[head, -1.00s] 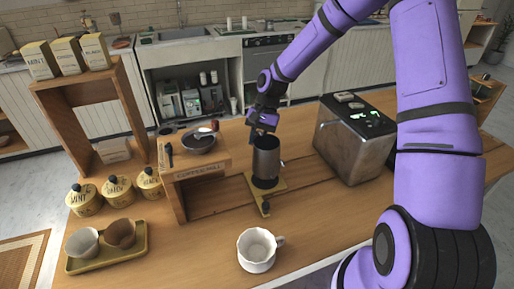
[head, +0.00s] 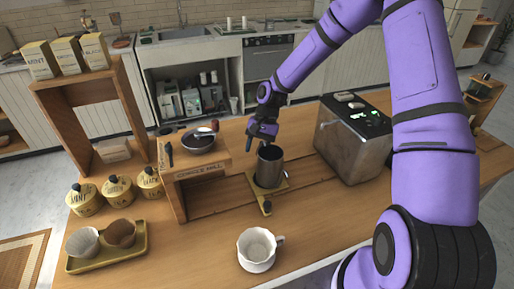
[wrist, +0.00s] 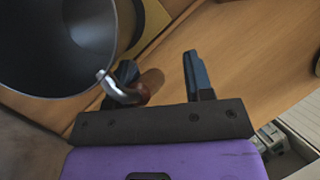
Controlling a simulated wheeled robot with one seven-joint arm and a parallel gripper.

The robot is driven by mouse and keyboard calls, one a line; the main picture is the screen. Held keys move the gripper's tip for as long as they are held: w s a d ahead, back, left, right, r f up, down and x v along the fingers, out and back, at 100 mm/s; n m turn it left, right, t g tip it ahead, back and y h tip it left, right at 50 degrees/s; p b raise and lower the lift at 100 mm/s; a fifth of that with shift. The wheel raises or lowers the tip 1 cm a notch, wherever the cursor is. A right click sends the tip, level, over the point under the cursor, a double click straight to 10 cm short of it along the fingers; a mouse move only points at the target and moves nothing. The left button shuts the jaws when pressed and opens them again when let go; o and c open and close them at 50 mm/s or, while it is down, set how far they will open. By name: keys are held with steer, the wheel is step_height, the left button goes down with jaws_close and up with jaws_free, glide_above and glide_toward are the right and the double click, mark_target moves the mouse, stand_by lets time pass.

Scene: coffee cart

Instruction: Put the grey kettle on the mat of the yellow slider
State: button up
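The grey kettle (head: 269,167) stands about upright on the yellow slider (head: 265,205), over its mat, which the kettle hides. My gripper (head: 263,131) is just behind the kettle, on its handle side. In the wrist view my gripper (wrist: 160,78) has its fingers apart. The kettle's open grey body (wrist: 55,40) fills the upper left there. Its handle, a metal bracket with a brown grip (wrist: 150,84), reaches from the left finger into the gap between the fingers. The right finger is clear of the handle.
The wooden coffee mill stand (head: 200,172) with a dark bowl (head: 198,141) is close on the left. A metal machine (head: 352,140) stands to the right. A white cup (head: 257,250) is in front. A tray (head: 108,260) with two cups lies at the front left.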

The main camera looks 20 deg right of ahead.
steer(key=v, duration=1.2)
steer(key=s+r+n+t+h, duration=0.4)
steer(key=s+r+h, duration=0.1)
steer(key=s+r, duration=1.2)
steer(key=s+d+r+n+t, duration=0.1)
steer(key=s+r+t, duration=0.1)
steer(key=s, duration=0.6)
steer(key=s+d+r+n+t, duration=0.1)
steer(key=s+r+t, duration=0.1)
steer(key=s+r, duration=0.2)
steer(key=s, duration=0.3)
steer(key=shift+s+d+r+y, duration=0.2)
steer(key=shift+s+d+y, duration=0.1)
steer(key=shift+s+y, duration=0.1)
